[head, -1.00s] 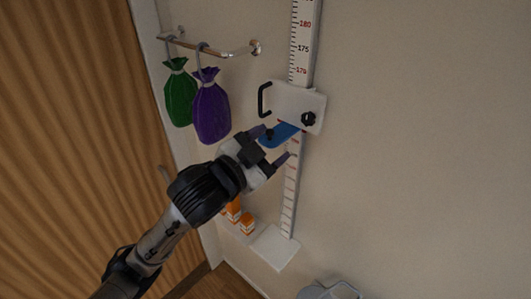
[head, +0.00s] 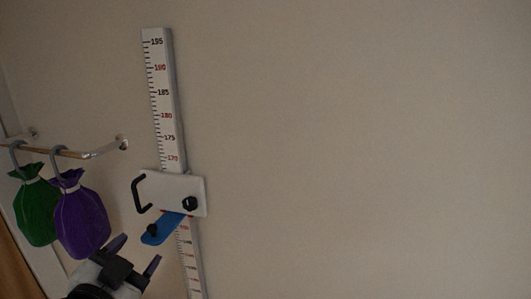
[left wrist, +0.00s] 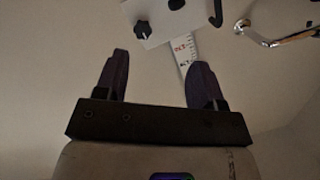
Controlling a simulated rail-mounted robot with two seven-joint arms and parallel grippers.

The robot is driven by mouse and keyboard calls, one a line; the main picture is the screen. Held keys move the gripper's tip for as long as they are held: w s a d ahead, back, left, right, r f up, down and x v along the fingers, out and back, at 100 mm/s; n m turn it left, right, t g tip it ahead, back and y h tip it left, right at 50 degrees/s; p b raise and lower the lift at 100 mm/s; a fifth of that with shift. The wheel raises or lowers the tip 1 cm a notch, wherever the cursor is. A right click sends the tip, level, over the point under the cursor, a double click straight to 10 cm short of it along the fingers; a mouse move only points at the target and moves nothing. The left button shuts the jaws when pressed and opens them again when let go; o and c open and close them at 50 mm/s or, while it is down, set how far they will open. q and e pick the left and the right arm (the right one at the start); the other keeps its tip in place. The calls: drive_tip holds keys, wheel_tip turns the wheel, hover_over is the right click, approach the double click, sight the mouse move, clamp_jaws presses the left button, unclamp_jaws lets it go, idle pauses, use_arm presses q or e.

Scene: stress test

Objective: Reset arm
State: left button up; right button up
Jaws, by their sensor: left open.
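A wall-mounted height gauge has a white ruler (head: 163,95) and a white slider plate (head: 180,192) with a black handle and a black knob (head: 190,204). A blue arm (head: 163,229) with a small black knob slants down to the left from under the plate. My left gripper (head: 135,254) is open and empty, just below and left of the blue arm and apart from it. In the left wrist view, my open fingers (left wrist: 160,62) point toward the ruler (left wrist: 185,48) and the plate (left wrist: 157,14). My right gripper is not in view.
The purple bag hangs close to my left gripper. The wall right of the ruler is bare.

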use_arm(q)
drive_tip(key=s+f+n+g+y, duration=0.1)
drive_tip(key=s+f+n+g, duration=0.3)
drive_tip(key=f, duration=0.8)
drive_tip(key=s+f+g+y, duration=0.1)
drive_tip(key=s+f+g, duration=0.35)
drive_tip(key=f, duration=0.75)
drive_tip(key=s+d+f+g, duration=0.1)
drive_tip(key=s+f+g, duration=0.1)
drive_tip(key=s+f, duration=0.6)
drive_tip(key=s+d+f+n+g+h+p, duration=0.1)
drive_tip(key=s+f+g, duration=0.2)
drive_tip(key=s+f, duration=0.6)
drive_tip(key=s, duration=0.5)
drive_tip(key=shift+d+f, duration=0.15)
drive_tip(key=shift+d, duration=0.05)
